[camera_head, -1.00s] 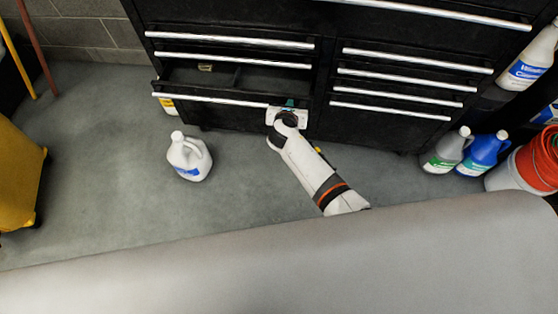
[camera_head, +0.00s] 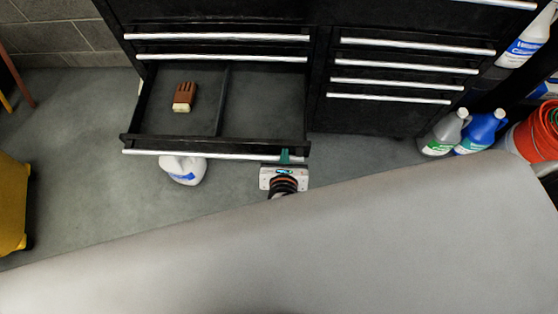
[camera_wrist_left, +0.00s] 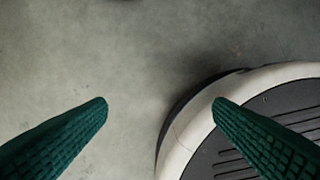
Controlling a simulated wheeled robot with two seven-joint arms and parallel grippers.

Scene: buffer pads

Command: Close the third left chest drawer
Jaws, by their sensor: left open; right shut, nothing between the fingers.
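The third left drawer (camera_head: 130,142) of the black chest is pulled far out, showing a divided tray with a brown-and-cream brush-like object (camera_head: 184,97) in its left compartment. A silver handle (camera_head: 200,154) runs along its front. My right gripper (camera_head: 285,157) is at the right end of this handle, its green fingers closed with nothing seen between them. Whether they touch the handle, I cannot tell. My left gripper shows in the left wrist view (camera_wrist_left: 162,104), fingers apart and empty over grey floor. It is not seen in the head view.
The two left drawers above and the right column of drawers (camera_head: 395,80) are shut. A white jug (camera_head: 184,170) stands on the floor, partly under the open drawer. Bottles (camera_head: 480,130) and a red bucket (camera_head: 545,130) stand at right; a yellow object (camera_head: 12,205) at left.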

